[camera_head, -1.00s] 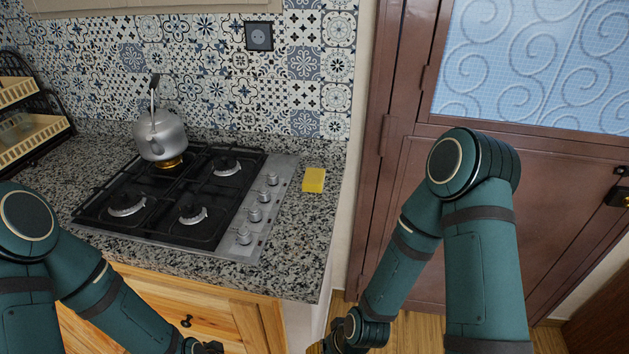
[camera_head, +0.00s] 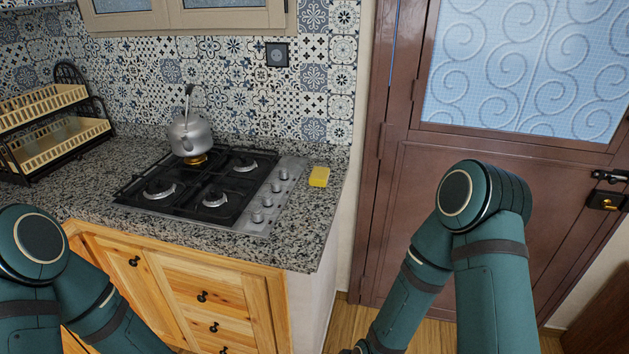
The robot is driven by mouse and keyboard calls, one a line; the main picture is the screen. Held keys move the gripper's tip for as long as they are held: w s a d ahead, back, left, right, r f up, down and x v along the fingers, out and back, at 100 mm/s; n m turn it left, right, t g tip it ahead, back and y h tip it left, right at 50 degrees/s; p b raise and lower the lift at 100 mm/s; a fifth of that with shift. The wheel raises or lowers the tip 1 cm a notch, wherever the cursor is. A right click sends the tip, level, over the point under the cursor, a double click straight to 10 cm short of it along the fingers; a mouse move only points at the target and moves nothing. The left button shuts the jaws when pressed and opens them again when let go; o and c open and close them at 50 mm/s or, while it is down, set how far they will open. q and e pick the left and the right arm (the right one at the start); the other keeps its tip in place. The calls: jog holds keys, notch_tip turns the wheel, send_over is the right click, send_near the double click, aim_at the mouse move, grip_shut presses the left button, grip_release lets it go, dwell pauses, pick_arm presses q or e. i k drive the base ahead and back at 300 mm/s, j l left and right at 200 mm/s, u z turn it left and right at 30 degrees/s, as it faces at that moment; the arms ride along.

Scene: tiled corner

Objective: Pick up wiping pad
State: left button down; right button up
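The wiping pad (camera_head: 319,177) is a small yellow block. It lies flat on the speckled granite counter (camera_head: 303,238), right of the stove's knobs and close to the counter's right end. Both my arms show in green at the lower left and lower right of the head view. Both arms run down out of the bottom of the picture, and neither gripper can be seen. Nothing touches the pad.
A gas stove (camera_head: 215,190) fills the middle of the counter, with a silver kettle (camera_head: 191,135) on its back left burner. A two-tier dish rack (camera_head: 60,140) stands at the left. Wooden cabinets (camera_head: 190,290) are below. A brown door (camera_head: 400,170) is at the right.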

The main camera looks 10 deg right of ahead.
aim_at(320, 176)
jog(key=u, duration=1.35)
jog(key=l+u, duration=0.15)
jog(key=l, duration=0.25)
jog(key=k+l+u, duration=0.15)
jog(key=l, duration=0.75)
jog(key=k+l, duration=0.15)
jog(key=l, duration=0.35)
